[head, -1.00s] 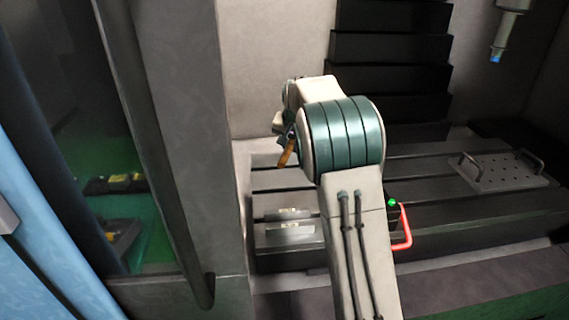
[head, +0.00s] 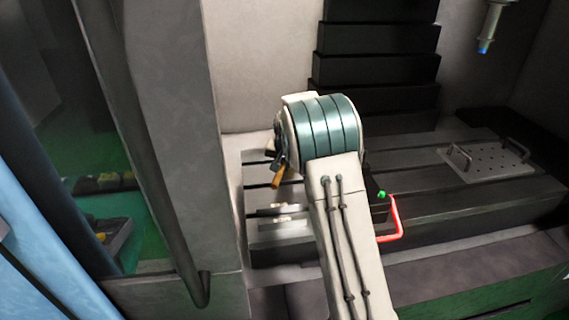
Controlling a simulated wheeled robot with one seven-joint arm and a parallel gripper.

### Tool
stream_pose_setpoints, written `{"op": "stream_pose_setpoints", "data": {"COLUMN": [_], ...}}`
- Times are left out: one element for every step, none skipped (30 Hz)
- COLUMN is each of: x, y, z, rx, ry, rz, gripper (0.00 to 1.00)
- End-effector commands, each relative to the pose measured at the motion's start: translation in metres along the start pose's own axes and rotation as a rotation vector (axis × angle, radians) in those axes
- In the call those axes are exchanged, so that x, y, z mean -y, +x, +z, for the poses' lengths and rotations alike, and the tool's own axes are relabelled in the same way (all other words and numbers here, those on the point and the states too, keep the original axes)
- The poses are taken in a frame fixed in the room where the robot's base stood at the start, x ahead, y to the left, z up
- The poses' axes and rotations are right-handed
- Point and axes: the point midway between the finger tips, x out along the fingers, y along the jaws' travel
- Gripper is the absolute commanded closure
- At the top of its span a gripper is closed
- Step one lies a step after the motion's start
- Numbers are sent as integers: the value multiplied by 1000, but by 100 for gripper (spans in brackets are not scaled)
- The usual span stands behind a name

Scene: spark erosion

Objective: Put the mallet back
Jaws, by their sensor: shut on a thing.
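The mallet (head: 277,179) shows only as a short orange-brown piece, likely its handle, slanting down from the left side of my arm's end. My gripper (head: 280,163) is mostly hidden behind my own arm; what shows of it is small and dark, and it is shut on the mallet. The mallet is over the left part of the slotted machine table (head: 407,165). The mallet's head cannot be made out.
Two small metal blocks (head: 282,224) lie at the table's left front. A red handle (head: 395,220) with a green knob stands right of my arm. A perforated plate with two handles (head: 487,160) lies at the right. A blue-tipped spindle (head: 490,30) hangs above. A grey pillar (head: 165,130) stands left.

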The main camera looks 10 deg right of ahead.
Motion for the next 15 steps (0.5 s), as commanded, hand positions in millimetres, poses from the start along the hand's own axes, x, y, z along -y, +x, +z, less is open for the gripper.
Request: {"op": "stream_pose_setpoints", "data": {"x": [0,0,0,0,0,0,0,0,0,0,0,0,0,0,0], "y": [-1,0,1,2,2,2,2,2,2,2,1,1,1,1,1], "z": [-1,-1,0,0,1,1,1,1,1,1,1,1,1,1,0], "rx": [-2,-2,-2,-2,0,0,0,0,0,0,0,0,0,0,0], "ry": [0,0,0,0,0,0,0,0,0,0,0,0,0,-1,0], "rz": [-1,-1,-1,-1,0,0,0,0,0,0,0,0,0,0,0], "gripper": [100,100,100,100,75,64,59,59,59,59,59,59,59,59,59]}}
